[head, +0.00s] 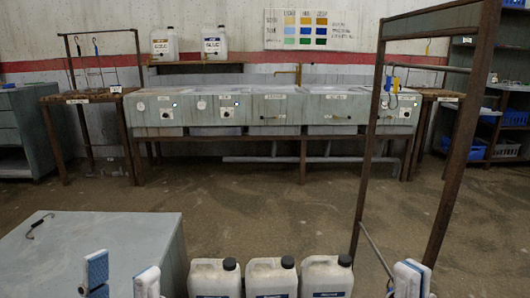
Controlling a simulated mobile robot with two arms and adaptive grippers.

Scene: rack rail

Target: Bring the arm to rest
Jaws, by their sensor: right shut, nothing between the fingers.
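My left gripper (121,278) is at the bottom left, in front of the grey cabinet top. Its two white fingers with blue pads stand apart with nothing between them, so it is open. My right gripper (408,280) is at the bottom right, near the foot of the rusty rack frame. Its white fingers are together and hold nothing. Most of both arms lies below the picture edge and is hidden.
A grey cabinet (100,245) with a dark hook (39,226) on top stands at left. Several white canisters (270,278) stand between my grippers. Open floor (265,205) extends to the bench (270,110).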

